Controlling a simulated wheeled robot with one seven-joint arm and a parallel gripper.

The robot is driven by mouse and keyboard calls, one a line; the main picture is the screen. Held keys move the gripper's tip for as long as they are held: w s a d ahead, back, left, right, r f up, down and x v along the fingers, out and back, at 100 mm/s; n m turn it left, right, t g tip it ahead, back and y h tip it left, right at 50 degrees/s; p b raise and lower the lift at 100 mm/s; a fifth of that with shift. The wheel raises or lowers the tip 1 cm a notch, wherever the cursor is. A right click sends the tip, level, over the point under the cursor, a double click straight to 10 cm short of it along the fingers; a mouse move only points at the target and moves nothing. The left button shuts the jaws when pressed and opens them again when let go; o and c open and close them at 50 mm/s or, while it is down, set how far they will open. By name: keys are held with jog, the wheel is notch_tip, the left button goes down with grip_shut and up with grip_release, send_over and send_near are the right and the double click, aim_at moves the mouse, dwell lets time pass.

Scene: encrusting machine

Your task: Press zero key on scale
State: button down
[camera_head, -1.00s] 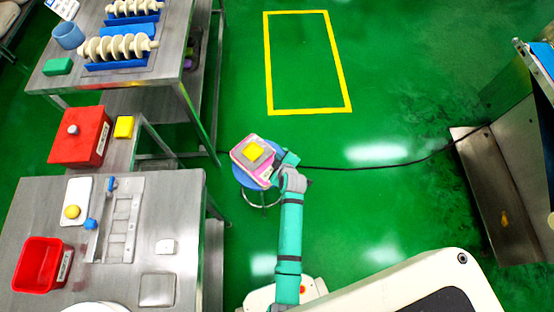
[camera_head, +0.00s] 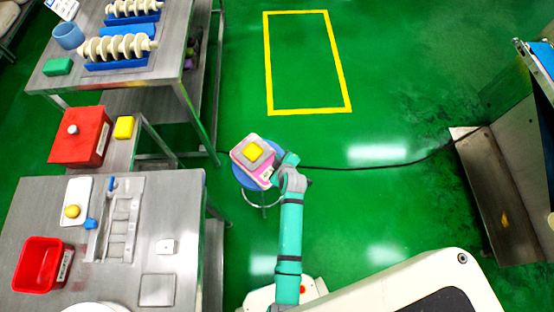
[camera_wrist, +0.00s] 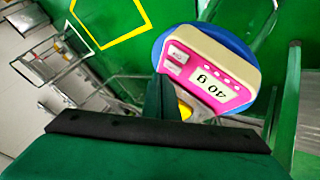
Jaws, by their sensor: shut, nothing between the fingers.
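In the wrist view, the scale's pink front (camera_wrist: 235,93) shows a display (camera_wrist: 211,83) reading 40 g, upside down. Two pale keys (camera_wrist: 174,60) sit at the left end of that front. My gripper (camera_head: 291,160) is shut and empty, beside the scale on its right in the head view. In the wrist view, my gripper (camera_wrist: 162,88) points up just below the keys. I cannot tell whether it touches the scale.
The blue stool (camera_wrist: 246,50) stands on green floor. A steel table (camera_head: 190,195) with a red bin (camera_head: 38,265) and a red box (camera_head: 78,137) are at left. A black cable (camera_head: 365,170) runs right from near the stool. Floor behind the stool is clear.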

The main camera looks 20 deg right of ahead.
jog(key=shift+f, duration=0.15)
dwell(0.5)
jog(key=shift+f, duration=0.3)
jog(key=shift+f, duration=0.3)
dwell(0.7)
dwell(0.3)
jog(key=shift+r, duration=0.75)
jog(key=shift+r, duration=2.5)
